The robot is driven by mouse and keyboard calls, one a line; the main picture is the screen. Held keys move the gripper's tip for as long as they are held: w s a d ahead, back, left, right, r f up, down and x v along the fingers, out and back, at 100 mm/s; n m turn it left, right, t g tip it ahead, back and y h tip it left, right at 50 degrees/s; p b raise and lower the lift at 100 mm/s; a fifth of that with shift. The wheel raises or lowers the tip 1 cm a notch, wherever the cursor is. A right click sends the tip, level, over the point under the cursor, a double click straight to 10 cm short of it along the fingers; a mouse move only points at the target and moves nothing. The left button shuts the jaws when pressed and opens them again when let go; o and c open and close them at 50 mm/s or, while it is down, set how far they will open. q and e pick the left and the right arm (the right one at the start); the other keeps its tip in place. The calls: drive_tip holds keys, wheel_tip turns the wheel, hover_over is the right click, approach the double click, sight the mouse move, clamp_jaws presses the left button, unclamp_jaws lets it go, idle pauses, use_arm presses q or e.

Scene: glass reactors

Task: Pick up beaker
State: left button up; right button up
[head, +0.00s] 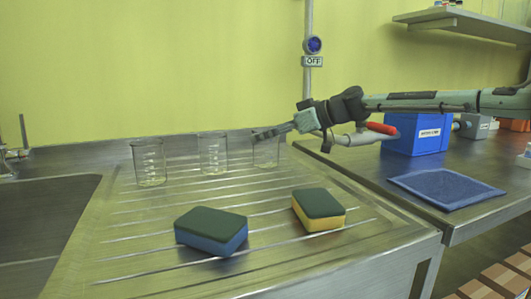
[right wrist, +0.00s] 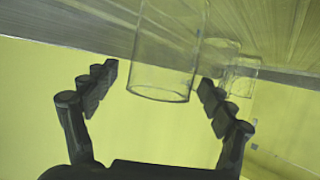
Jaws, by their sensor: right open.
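Three clear glass beakers stand in a row at the back of the ribbed steel draining board: the left beaker (head: 149,165), the middle beaker (head: 212,155) and the right beaker (head: 266,154). My right gripper (head: 265,133) reaches in from the right at the upper part of the right beaker and partly covers it. In the right wrist view, this nearest beaker (right wrist: 168,55) shows between the two spread fingers of my open gripper (right wrist: 158,82), with gaps on both sides. The other two beakers show behind it. My left gripper is out of view.
A blue-and-green sponge (head: 211,231) and a yellow-and-green sponge (head: 318,210) lie on the board's front. A sink (head: 40,215) is at left. A blue box (head: 416,133) and a folded blue cloth (head: 446,190) are on the right counter. A pipe (head: 308,95) rises behind the gripper.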

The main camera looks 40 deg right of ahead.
drive_tip(key=shift+w+a+f, duration=0.1)
drive_tip(key=shift+w, duration=0.15)
drive_tip(key=c, duration=1.3)
drive_tip(key=shift+r, duration=0.2)
